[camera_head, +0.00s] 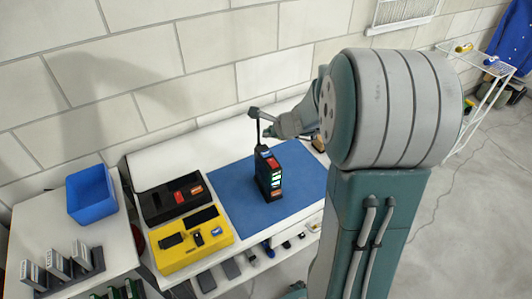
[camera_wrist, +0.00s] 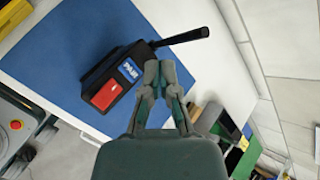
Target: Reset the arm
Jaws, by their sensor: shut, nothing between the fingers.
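My gripper (camera_wrist: 160,72) is shut and empty in the wrist view, its two fingertips together. In the head view, my gripper (camera_head: 255,112) is at the end of the arm, reaching in from the right. A black handheld device (camera_head: 268,178) stands upright on the blue mat (camera_head: 226,186), below the gripper in the picture. In the wrist view the device (camera_wrist: 108,72) shows a red patch, a blue label and a black antenna, just left of the fingertips. I cannot tell whether the gripper touches the antenna.
A black case (camera_head: 152,207) and a yellow case (camera_head: 178,262) lie left of the mat. A blue bin (camera_head: 91,194) and a rack of grey items (camera_head: 88,262) are on the left table. A block wall (camera_head: 200,50) runs behind. A white wire rack (camera_head: 478,75) stands right.

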